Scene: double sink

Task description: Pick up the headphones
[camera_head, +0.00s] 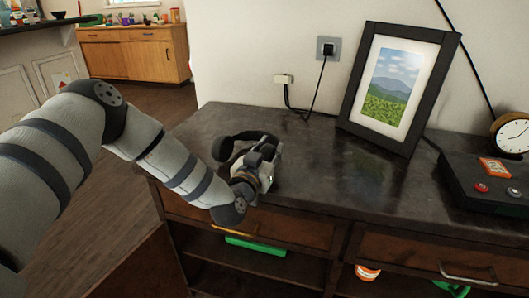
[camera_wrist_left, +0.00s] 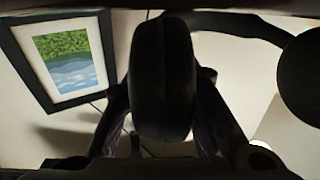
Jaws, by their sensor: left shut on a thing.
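The dark headphones (camera_head: 222,148) are at the left part of the dark cabinet top, partly hidden by my left gripper (camera_head: 258,158). My left gripper is shut on one padded ear cup. In the left wrist view this black ear cup (camera_wrist_left: 163,80) sits between the fingers. The headband (camera_wrist_left: 235,22) arches to the right toward the other ear cup (camera_wrist_left: 300,75). I cannot tell whether the headphones touch the cabinet top. My right gripper is not in view.
A black picture frame (camera_head: 401,84) leans on the wall behind the cabinet top (camera_head: 310,165). A dark box with buttons (camera_head: 480,180) and a round clock (camera_head: 511,134) stand at the right. A cable (camera_head: 318,88) hangs from a wall socket. The middle of the top is clear.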

